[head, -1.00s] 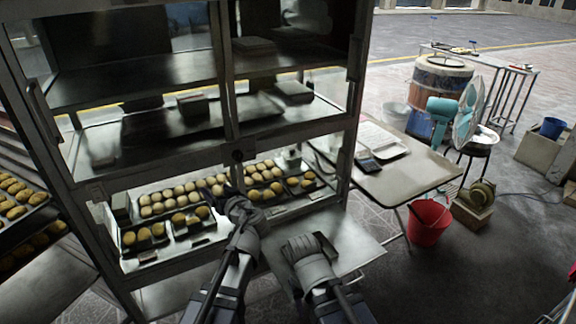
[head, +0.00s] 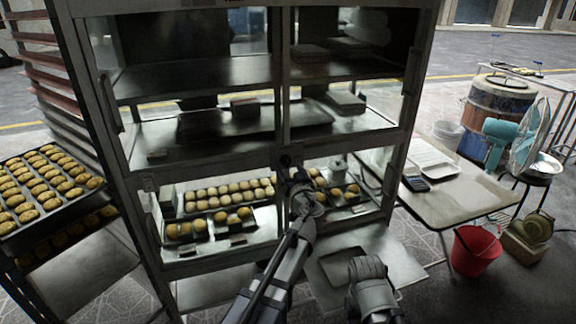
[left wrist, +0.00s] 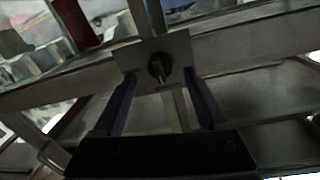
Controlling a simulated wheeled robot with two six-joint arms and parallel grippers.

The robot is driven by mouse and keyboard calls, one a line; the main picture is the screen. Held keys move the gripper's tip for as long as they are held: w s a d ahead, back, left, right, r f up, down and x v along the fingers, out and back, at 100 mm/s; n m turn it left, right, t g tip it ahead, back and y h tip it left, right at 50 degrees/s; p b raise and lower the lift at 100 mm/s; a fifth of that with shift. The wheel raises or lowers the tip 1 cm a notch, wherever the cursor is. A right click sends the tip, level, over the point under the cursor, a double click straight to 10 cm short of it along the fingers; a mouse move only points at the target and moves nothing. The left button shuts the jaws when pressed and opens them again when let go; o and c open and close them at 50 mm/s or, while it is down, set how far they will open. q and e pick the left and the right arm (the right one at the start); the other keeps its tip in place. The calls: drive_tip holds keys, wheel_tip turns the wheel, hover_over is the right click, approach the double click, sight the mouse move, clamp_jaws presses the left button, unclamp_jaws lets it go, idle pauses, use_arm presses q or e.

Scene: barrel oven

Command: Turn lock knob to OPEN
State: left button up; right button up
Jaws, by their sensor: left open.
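The lock knob (left wrist: 159,67) is a small dark round knob on a grey square plate (left wrist: 180,50) on the cabinet's frame, in the left wrist view. In the head view the knob (head: 285,160) shows small on the middle post, below the upper glass doors. My left gripper (head: 296,182) is just below it. In the left wrist view my left gripper (left wrist: 161,82) is open, with one finger on each side of the knob and nothing held. I cannot tell whether the fingers touch it. The lettering is unreadable. My right gripper (head: 371,284) is low in front of the cabinet; its jaws are unclear.
The metal cabinet (head: 200,160) holds trays of buns (head: 210,226) low down. A bun rack (head: 45,190) stands left. A folding table (head: 465,190) with a calculator (head: 416,184), a red bucket (head: 475,250) and a teal fan (head: 528,140) are right. A flat metal shelf (head: 395,262) juts out low.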

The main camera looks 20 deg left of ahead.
sight(287, 161)
use_arm(q)
drive_tip(key=x, duration=0.3)
drive_tip(key=shift+s, duration=0.1)
drive_tip(key=shift+c, duration=0.4)
drive_tip(key=shift+d, duration=0.1)
clamp_jaws()
